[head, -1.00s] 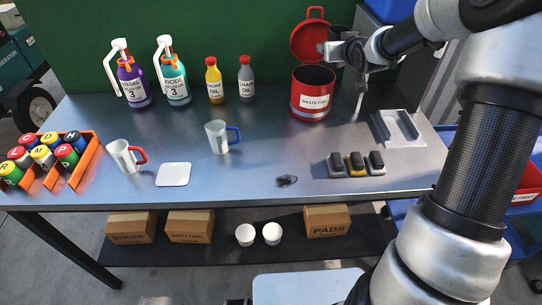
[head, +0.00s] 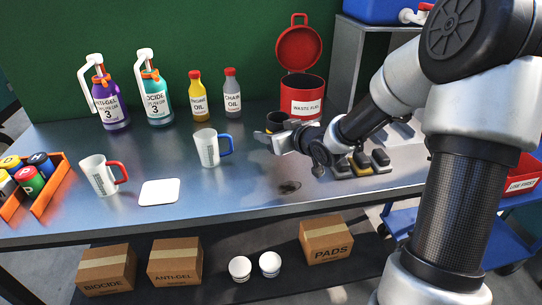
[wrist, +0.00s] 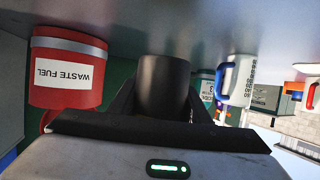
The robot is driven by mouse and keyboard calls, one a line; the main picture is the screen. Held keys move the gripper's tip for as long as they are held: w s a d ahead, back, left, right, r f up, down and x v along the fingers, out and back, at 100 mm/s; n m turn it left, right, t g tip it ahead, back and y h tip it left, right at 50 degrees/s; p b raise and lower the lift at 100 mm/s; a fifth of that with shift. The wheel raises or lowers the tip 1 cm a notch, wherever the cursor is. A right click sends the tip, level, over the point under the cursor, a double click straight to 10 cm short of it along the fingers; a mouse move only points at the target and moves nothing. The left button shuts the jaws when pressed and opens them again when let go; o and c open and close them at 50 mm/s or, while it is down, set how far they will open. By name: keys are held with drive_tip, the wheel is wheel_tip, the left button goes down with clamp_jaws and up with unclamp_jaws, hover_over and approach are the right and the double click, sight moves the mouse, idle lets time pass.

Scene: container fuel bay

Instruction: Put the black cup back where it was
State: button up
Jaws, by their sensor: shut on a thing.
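The black cup (head: 275,121) is between the fingers of my gripper (head: 272,138), which is shut on it. It is in front of the red waste fuel can (head: 302,97) and right of the blue-handled white mug (head: 207,149). In the wrist view the cup (wrist: 163,85) fills the space between the fingers; that view is upside down. The cup's lower part is hidden by the gripper in the head view, and I cannot tell whether it touches the bench. A dark wet spot (head: 289,187) marks the bench near its front edge.
A white square coaster (head: 160,191) lies beside the red-handled mug (head: 98,176) at left. Oil bottles (head: 196,95) and pump jugs (head: 157,99) stand along the back. Several dark-topped blocks (head: 361,164) sit right of my gripper. Bench around the dark spot is clear.

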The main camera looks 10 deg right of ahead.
drive_tip(key=shift+f+b, duration=0.75)
drive_tip(key=shift+f, duration=1.55)
drive_tip(key=shift+f, duration=0.15)
drive_tip(key=o, duration=1.1)
